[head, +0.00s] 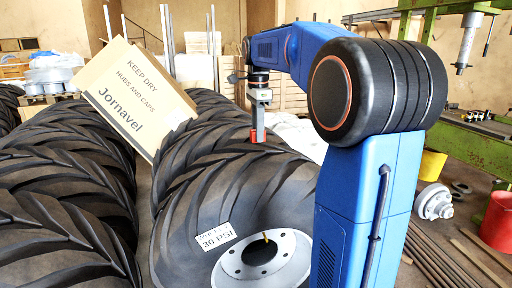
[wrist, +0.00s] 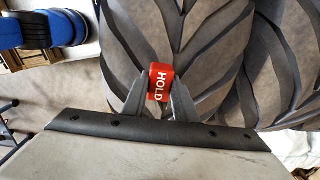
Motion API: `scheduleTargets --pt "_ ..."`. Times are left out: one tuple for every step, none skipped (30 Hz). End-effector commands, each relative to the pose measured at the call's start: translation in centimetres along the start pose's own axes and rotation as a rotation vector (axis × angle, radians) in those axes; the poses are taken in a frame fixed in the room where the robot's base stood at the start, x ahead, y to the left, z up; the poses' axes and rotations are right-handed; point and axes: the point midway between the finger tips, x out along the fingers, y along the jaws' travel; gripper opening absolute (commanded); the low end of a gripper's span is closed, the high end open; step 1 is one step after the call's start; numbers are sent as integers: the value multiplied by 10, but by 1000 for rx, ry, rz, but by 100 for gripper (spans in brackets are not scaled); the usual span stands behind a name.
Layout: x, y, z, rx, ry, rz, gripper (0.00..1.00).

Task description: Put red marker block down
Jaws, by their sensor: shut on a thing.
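The red marker block (wrist: 161,82), lettered "HOLD" in white, is between the fingers of my gripper (wrist: 158,100) in the wrist view. The fingers are shut on its two sides. In the head view my gripper (head: 258,136) points down at the top of the large tyre (head: 200,190) in the middle, and a small red part of the block (head: 253,135) shows at the fingertips. The block is at or just above the tread; I cannot tell whether it touches.
A cardboard box (head: 128,95) lettered "Jornavel" leans tilted across the tyres to the left of my gripper. More tyres (head: 60,190) lie at the left. A green steel frame (head: 470,140), a yellow bucket (head: 432,165) and a red bucket (head: 498,220) stand at the right.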

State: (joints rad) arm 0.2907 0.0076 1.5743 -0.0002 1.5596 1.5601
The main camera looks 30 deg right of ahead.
Motion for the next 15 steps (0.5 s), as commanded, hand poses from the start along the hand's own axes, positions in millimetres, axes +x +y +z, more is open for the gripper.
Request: scheduleTargets --pt "6 1 0 0 0 2 3" --pt "8 1 0 0 0 2 3" --pt "11 0 0 0 0 1 3" --pt "12 0 0 0 0 0 3" --pt "13 0 0 0 0 0 3" --pt "15 0 0 0 0 0 3" --pt "17 0 0 0 0 0 3" --pt "20 0 0 0 0 1 3" --pt "24 0 0 0 0 2 3" --pt "28 0 0 0 0 1 3" --pt "32 0 0 0 0 1 3" --pt "38 1 0 0 0 2 3" --pt "42 1 0 0 0 2 3" --pt "46 0 0 0 0 1 3" --pt "50 0 0 0 0 1 3"
